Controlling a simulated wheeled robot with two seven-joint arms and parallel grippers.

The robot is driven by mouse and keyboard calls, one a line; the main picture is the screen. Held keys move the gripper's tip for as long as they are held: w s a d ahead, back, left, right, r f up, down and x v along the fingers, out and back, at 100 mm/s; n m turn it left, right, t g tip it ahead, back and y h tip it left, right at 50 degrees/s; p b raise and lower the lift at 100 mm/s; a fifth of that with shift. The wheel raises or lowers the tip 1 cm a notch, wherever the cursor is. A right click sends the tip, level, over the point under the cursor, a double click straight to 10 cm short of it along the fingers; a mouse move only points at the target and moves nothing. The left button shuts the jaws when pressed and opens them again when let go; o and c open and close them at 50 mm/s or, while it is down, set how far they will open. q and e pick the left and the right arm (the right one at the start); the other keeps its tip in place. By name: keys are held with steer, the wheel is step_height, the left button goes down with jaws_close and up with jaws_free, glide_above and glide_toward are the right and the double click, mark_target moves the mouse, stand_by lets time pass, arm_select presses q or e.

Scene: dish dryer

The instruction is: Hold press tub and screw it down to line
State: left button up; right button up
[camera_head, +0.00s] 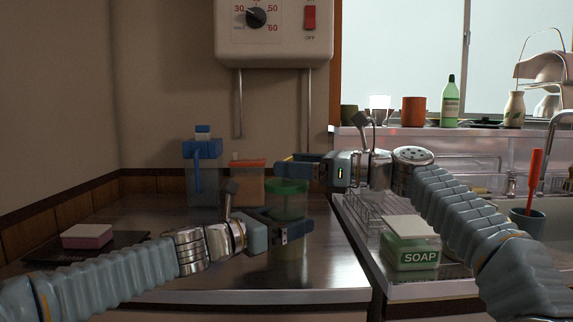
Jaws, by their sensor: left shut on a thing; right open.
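A clear tub with a green lid (287,188) stands on the steel counter at the centre and looks upright. I take it to be the press tub. My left gripper (287,228) is shut on the tub's body below the lid and hides part of its side. My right gripper (298,166) is open, reaching in from the right just above and behind the green lid. It looks empty, and I cannot tell whether it touches the lid. No line can be made out on the tub.
A blue-lidded jug (203,180) and an orange-lidded container (248,184) stand behind the tub. A pink block (87,236) lies at the left. A soap box (411,250) and wire rack (362,210) are at the right. The front counter is clear.

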steer(key=shift+x, duration=1.1)
steer(key=shift+c, duration=0.3)
steer(key=c, duration=0.9)
